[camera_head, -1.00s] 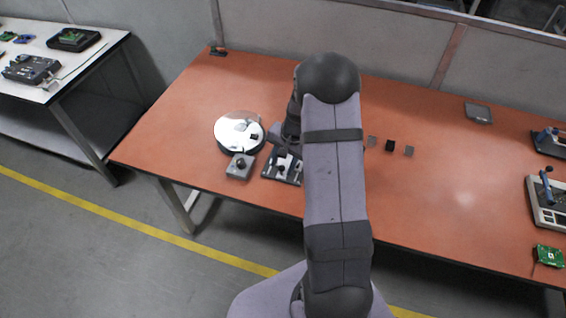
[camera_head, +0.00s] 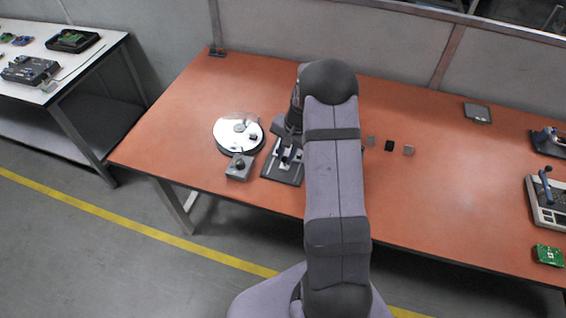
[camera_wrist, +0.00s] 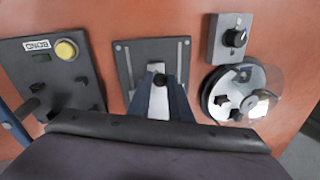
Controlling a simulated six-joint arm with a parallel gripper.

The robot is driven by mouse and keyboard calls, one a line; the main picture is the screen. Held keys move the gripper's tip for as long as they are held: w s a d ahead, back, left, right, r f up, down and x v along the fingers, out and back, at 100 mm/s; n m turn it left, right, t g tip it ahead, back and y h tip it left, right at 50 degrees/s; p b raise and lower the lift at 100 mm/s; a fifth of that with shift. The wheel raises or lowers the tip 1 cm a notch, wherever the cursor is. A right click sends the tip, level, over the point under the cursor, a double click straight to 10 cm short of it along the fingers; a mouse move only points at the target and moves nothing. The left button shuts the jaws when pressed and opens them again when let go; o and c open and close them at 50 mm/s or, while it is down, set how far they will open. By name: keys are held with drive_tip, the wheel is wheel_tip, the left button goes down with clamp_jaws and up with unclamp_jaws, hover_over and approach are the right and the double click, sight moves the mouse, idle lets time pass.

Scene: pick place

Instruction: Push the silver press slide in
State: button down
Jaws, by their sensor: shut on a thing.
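The silver press slide (camera_wrist: 158,104) sits on a dark base plate (camera_wrist: 126,66) with pale rails along its sides. A round black knob (camera_wrist: 160,79) tops the slide's front end. My gripper (camera_wrist: 160,84) has its blue fingers on either side of the slide at the knob and is shut on it. The fingers hide part of the slide. In the head view the base plate (camera_head: 283,176) lies left of my arm, with the slide (camera_head: 286,156) over its back part. My arm partly covers it there.
A round turntable (camera_head: 226,142) with small blocks and a clear cover stands left of the press. A grey knob box (camera_head: 239,168) is in front of it. A dark box with a yellow button (camera_wrist: 66,49) stands on the press's other side. Small blocks (camera_head: 389,146) lie right of my arm.

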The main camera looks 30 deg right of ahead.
drive_tip(key=w+d+b, duration=0.1)
drive_tip(key=w+d, duration=0.5)
drive_tip(key=shift+r, duration=0.1)
idle(0.3)
drive_tip(key=c, duration=1.6)
unclamp_jaws()
drive_tip(key=shift+s, duration=0.1)
drive_tip(key=shift+s+d+r+b, duration=0.1)
drive_tip(key=shift+s+r+b, duration=0.2)
drive_tip(key=shift+r, duration=0.9)
drive_tip(key=shift+s+d+r+b, duration=0.15)
drive_tip(key=shift+r+b, duration=0.3)
drive_tip(key=shift+r, duration=0.75)
drive_tip(key=shift+s+d+r+b, duration=0.1)
drive_tip(key=shift+r+b, duration=0.25)
drive_tip(key=shift+r, duration=0.85)
